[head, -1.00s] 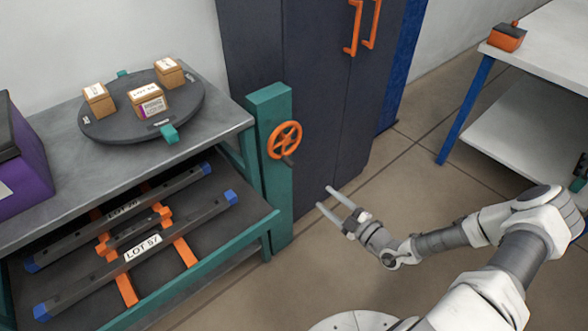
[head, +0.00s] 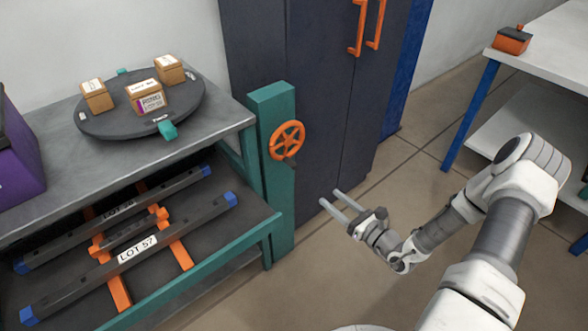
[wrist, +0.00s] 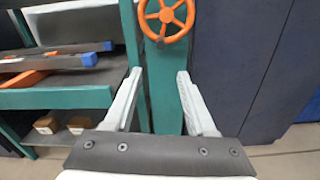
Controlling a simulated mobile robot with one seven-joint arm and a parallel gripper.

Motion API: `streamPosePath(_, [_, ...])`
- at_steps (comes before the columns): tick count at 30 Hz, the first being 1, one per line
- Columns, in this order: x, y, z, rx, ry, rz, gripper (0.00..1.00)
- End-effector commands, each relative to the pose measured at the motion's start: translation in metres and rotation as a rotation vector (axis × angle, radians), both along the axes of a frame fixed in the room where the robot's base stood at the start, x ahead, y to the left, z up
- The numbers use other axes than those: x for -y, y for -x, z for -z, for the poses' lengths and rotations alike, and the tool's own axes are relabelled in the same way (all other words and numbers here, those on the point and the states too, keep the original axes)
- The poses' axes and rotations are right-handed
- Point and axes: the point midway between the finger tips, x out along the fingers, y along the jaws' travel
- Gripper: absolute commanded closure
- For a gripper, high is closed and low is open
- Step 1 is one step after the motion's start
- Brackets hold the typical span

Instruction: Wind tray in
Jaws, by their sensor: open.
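The orange handwheel (head: 287,140) with a dark crank knob sits on the green post (head: 274,190) at the right end of the bench. The tray (head: 188,262) extends out below the bench top and carries dark bars with blue ends and orange cross pieces, labelled LOT 57. My gripper (head: 331,197) is open and empty, to the right of and lower than the handwheel, not touching it. In the wrist view the handwheel (wrist: 166,17) is at the top, beyond and above my open fingers (wrist: 158,72). Its upper rim is cut off there.
A dark turntable (head: 110,122) with small boxes stands on the bench top (head: 225,120). A purple bin (head: 15,165) is at the left. A dark cabinet (head: 325,90) stands behind the post. A white table (head: 550,60) with an orange box is at the right. Open floor lies between.

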Motion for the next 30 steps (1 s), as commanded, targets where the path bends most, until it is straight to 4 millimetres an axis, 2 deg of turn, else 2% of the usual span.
streamPosePath(4, [0.0,-0.001,-0.001,0.087,0.116,0.002,0.44])
streamPosePath(11, [-0.007,-0.012,-0.001,0.115,0.15,0.002,0.44])
streamPosePath(30, [-0.085,-0.118,-0.001,0.115,0.147,0.002,0.44])
